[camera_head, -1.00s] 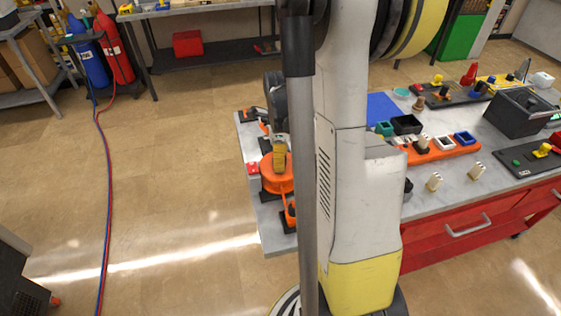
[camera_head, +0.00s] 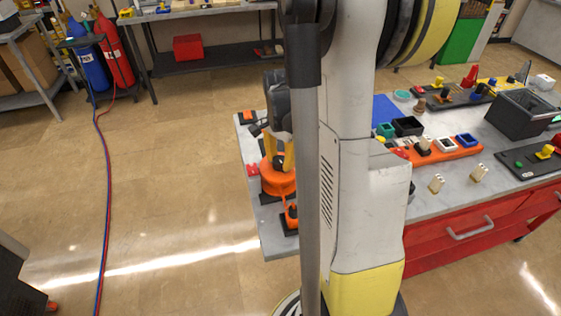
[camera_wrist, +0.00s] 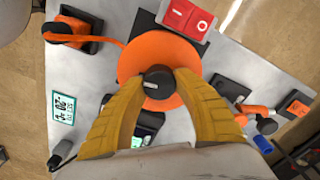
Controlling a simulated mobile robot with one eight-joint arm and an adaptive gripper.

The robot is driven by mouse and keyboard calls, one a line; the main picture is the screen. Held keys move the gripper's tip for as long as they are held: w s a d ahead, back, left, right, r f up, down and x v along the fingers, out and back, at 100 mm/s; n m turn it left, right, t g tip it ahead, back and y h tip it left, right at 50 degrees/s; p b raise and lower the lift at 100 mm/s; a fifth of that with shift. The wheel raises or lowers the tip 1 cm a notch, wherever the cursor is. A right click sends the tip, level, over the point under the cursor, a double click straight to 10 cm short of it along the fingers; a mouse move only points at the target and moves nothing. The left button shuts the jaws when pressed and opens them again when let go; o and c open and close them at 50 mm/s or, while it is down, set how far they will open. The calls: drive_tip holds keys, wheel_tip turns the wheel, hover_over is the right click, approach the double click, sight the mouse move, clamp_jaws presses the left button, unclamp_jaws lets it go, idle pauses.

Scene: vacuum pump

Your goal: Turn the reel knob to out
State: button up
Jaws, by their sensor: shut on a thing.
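In the wrist view the orange reel (camera_wrist: 133,64) is a round disc with a dark knob (camera_wrist: 158,91) at its centre. A short white mark shows on the knob's top, lying roughly sideways in the picture. The yellow fingers of my gripper (camera_wrist: 158,77) are shut on the knob, one on each side. In the head view the orange reel (camera_head: 276,180) sits on the left end of the grey table, and my gripper (camera_head: 281,157) is right above it, partly hidden by my column. The knob is hidden there. I cannot read any in or out marking.
A red switch box (camera_wrist: 186,19) stands close beside the reel. An orange hose runs from the reel to a black-based orange fitting (camera_wrist: 72,33). Another orange fitting (camera_wrist: 258,112) is at the right. The table (camera_head: 277,243) has bare room at its front left corner.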

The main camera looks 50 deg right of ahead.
drive_tip(key=n, duration=0.4)
drive_tip(key=shift+n, duration=0.3)
drive_tip(key=n, duration=0.3)
drive_tip(key=shift+a+n+b, duration=0.1)
drive_tip(key=shift+n+b, duration=0.2)
drive_tip(key=shift+n, duration=0.1)
drive_tip(key=n, duration=0.4)
drive_tip(key=shift+w, duration=0.1)
drive_tip(key=n, duration=0.5)
drive_tip(key=shift+a, duration=0.1)
drive_tip(key=n, duration=0.3)
drive_tip(key=shift+n, duration=0.3)
drive_tip(key=n, duration=0.4)
drive_tip(key=shift+a+n+b, duration=0.1)
drive_tip(key=shift+n+b, duration=0.2)
drive_tip(key=n, duration=0.4)
drive_tip(key=shift+n, duration=2.3)
